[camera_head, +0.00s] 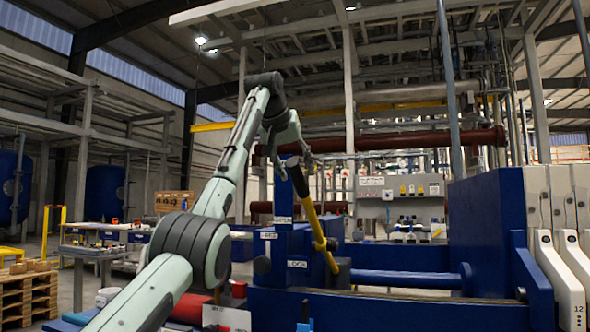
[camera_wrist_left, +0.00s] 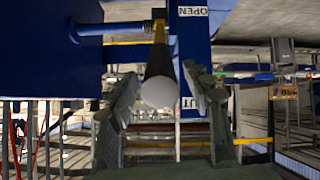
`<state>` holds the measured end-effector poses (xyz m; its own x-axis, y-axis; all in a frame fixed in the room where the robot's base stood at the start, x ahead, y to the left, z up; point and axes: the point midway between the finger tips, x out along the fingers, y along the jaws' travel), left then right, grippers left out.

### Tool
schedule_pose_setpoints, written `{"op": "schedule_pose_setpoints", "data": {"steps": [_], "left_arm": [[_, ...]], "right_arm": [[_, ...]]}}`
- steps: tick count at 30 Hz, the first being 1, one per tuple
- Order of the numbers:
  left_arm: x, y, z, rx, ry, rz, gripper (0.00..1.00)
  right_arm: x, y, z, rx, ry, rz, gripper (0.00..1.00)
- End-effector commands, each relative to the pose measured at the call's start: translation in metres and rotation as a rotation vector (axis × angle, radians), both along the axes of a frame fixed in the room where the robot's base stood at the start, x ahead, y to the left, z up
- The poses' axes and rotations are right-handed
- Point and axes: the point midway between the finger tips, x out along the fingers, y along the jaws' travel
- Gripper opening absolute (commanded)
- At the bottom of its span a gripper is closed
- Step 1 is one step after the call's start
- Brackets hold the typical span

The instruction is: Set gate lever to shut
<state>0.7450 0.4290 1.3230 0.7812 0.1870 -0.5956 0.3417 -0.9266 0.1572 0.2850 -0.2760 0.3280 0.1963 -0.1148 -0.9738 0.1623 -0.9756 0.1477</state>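The gate lever (camera_head: 318,229) is a yellow bar with a black grip, tilted with its top to the upper left, on the blue press frame. My left gripper (camera_head: 296,158) is at the lever's upper end. In the left wrist view, the pale round end of the lever (camera_wrist_left: 158,92) lies between the two spread fingers (camera_wrist_left: 160,95), with gaps on both sides. An OPEN label (camera_wrist_left: 193,12) and a partly hidden label ending in UT (camera_wrist_left: 187,102) show on the blue post behind. My right gripper is not in view.
The blue press frame (camera_head: 390,308) fills the lower right, with a blue horizontal rod (camera_head: 405,279) and white plates (camera_head: 560,275) at the right edge. A grey control panel (camera_head: 400,193) stands behind. Wooden pallets (camera_head: 28,295) are at the lower left.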

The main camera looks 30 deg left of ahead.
Motion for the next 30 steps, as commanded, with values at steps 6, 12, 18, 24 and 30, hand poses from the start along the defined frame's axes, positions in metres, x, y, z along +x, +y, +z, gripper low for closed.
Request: {"op": "schedule_pose_setpoints", "data": {"steps": [6, 12, 18, 24, 30], "left_arm": [[-0.002, -0.001, 0.0, -0.001, 0.003, 0.0, 0.49], [-0.024, -0.006, 0.019, 0.0, -0.003, -0.001, 0.49], [-0.058, -0.014, 0.045, 0.0, -0.002, 0.0, 0.49], [-0.083, -0.021, 0.064, -0.001, -0.001, -0.002, 0.49], [-0.093, -0.023, 0.071, 0.0, 0.001, 0.0, 0.49]], "right_arm": [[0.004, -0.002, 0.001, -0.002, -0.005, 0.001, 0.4], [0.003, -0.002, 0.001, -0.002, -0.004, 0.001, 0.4], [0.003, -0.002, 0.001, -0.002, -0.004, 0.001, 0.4], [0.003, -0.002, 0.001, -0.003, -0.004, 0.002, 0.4], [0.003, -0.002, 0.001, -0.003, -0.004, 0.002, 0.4]]}}
